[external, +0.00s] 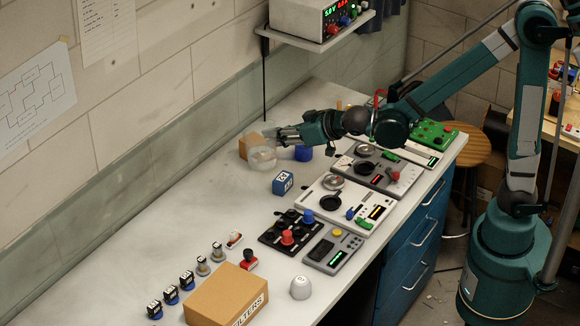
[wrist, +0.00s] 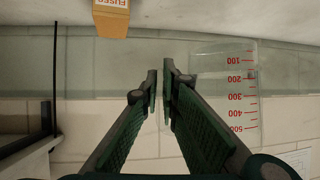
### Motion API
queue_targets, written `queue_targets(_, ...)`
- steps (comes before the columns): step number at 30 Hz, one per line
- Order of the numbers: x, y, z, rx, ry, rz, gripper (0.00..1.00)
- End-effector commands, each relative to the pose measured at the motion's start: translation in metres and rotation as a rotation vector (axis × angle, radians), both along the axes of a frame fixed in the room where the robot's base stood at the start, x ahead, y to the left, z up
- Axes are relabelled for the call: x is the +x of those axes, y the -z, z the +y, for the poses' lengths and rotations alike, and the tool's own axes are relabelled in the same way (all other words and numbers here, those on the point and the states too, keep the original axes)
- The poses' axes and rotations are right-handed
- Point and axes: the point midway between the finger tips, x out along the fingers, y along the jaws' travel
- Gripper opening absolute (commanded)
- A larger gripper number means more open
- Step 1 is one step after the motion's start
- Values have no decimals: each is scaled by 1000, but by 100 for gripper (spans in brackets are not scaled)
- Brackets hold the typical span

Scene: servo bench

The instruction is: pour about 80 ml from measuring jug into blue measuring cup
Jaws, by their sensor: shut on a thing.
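The clear measuring jug (external: 262,158) is at the far end of the bench, at the tip of my gripper (external: 284,136). In the wrist view the jug (wrist: 224,95), with red marks from 100 to 500, is right of the nearly closed fingers (wrist: 161,88). That view is upside down, and the jug looks about upright. My gripper is shut on the jug, though its handle is hard to see. The liquid level is unclear. The blue measuring cup (external: 303,153) is just right of the jug, partly hidden under my gripper.
An orange-brown fuses box (external: 246,146) is behind the jug; it also shows in the wrist view (wrist: 111,20). A blue block (external: 283,183) is in front of the cup. Several instrument panels (external: 332,204) line the right side. The left bench middle is clear.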

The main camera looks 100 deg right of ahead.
Motion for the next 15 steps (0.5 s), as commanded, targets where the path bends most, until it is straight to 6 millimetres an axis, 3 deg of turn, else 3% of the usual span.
queue_targets(15, -60, 1, -75, 6, 96, -7, 0)
